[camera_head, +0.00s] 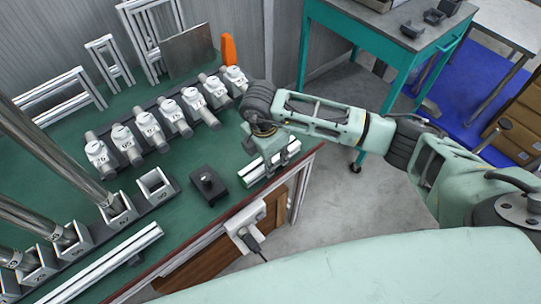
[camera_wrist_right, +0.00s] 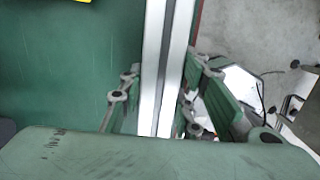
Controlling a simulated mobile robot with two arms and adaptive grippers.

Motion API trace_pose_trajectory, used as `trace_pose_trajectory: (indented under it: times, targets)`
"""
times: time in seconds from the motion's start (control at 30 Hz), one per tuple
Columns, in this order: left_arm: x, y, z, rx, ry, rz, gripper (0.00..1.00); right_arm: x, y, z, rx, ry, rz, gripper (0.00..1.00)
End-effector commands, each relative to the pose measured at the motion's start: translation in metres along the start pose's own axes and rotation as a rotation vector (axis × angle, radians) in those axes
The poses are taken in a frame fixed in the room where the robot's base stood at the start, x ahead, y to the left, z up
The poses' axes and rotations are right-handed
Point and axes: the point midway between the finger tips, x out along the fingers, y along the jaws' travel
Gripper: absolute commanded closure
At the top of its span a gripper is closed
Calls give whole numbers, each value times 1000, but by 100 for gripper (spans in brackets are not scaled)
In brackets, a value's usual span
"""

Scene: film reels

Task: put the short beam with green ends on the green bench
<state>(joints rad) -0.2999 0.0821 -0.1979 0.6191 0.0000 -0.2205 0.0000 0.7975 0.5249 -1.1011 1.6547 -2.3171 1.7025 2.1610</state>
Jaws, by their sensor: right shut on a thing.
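The short silver slotted beam (camera_head: 252,178) lies near the right edge of the green-topped bench (camera_head: 225,215). My right gripper (camera_head: 271,163) is over it, pointing down and shut on it. In the right wrist view the beam (camera_wrist_right: 166,60) runs between the two green finger pads of my right gripper (camera_wrist_right: 165,108). I cannot make out green ends on it; its far end is out of the wrist frame. Whether it touches the top is unclear. A green-framed table (camera_head: 395,32) with a grey top stands at upper right. My left gripper is not in view.
A longer silver beam (camera_head: 110,265) lies along the bench's front edge. A black block with a knob (camera_head: 208,186) is left of my gripper. Numbered white holders (camera_head: 150,130) stand in a row behind. A socket box (camera_head: 245,225) hangs on the bench's side. Floor is clear between bench and table.

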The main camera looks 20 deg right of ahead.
Motion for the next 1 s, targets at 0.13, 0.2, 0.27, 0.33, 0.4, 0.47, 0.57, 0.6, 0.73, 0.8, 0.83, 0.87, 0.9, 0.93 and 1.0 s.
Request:
trace_pose_trajectory:
  times: [0.13, 0.2, 0.27, 0.33, 0.4, 0.47, 0.57, 0.6, 0.73, 0.8, 0.83, 0.87, 0.9, 0.93, 1.0]
  targets:
    - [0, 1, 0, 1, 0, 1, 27, 0, 1, 0, 0, 0, 3, 100]
    - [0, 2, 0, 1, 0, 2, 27, 0, 1, 0, 0, 0, 3, 100]
    - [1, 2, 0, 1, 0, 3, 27, 1, 1, 0, 0, 0, 2, 100]
    - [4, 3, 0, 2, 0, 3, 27, 4, 1, 0, 0, 0, 2, 100]
    - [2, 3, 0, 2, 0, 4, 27, 3, 0, 0, 0, 0, 1, 64]
    - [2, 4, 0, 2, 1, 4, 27, 3, 0, 0, 0, 0, 1, 59]
    - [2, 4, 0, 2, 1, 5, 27, 3, 0, 0, 0, 0, 1, 50]
    - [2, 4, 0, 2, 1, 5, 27, 3, 0, 0, 0, 0, 1, 50]
    - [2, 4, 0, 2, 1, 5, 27, 3, 0, 0, 0, 0, 1, 50]
    - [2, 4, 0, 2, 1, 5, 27, 3, 0, 0, 0, 0, 0, 50]
    - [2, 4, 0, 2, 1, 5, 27, 3, 0, 0, 0, 0, 1, 50]
    - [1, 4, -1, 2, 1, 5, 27, 2, 0, 0, 0, 0, 1, 50]
    - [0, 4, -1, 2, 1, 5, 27, 0, 0, 0, 0, 0, 1, 50]
    - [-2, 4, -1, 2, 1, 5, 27, -3, 0, 1, 0, 0, 1, 50]
    - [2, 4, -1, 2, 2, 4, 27, -8, 1, 0, 0, 1, 3, 50]
